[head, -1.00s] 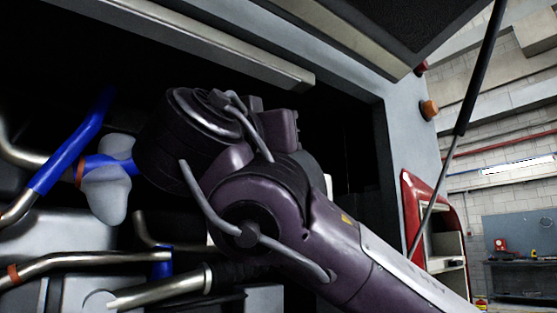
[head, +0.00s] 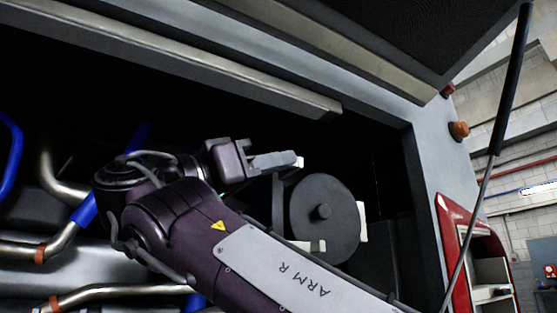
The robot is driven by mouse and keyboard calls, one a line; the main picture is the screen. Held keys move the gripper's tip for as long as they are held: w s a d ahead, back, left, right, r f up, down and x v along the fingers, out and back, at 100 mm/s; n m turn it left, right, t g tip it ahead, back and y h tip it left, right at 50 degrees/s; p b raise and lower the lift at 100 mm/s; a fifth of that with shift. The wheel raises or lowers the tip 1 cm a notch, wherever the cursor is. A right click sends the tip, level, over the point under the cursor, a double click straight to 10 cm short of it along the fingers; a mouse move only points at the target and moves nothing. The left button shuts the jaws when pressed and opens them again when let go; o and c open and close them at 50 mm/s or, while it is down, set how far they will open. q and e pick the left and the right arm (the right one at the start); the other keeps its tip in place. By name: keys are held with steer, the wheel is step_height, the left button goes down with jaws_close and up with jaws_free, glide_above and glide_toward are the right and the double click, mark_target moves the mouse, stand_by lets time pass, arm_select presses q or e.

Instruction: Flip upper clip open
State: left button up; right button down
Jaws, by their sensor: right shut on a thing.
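A dark grey round canister (head: 330,205) with a centre knob sits in the open bay, right of my right arm. My right gripper (head: 288,161) is at the canister's upper left edge, pointing right. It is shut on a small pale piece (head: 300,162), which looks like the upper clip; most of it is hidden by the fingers. Whether this clip is open or closed cannot be told. A second pale piece (head: 312,246), perhaps a lower clip, shows at the canister's lower left, partly behind my arm. My left gripper is not in view.
Steel pipes (head: 75,297) with blue hoses (head: 82,212) fill the left of the bay. A grey rail (head: 200,72) runs above the gripper. The bay's right frame (head: 425,170) and a lid strut (head: 505,90) bound the right. Dark free room lies above the canister.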

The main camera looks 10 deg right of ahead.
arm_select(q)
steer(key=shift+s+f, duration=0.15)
arm_select(e)
steer(key=c, duration=1.5)
jaws_free()
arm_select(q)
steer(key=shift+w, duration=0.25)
arm_select(e)
steer(key=shift+f, duration=0.1)
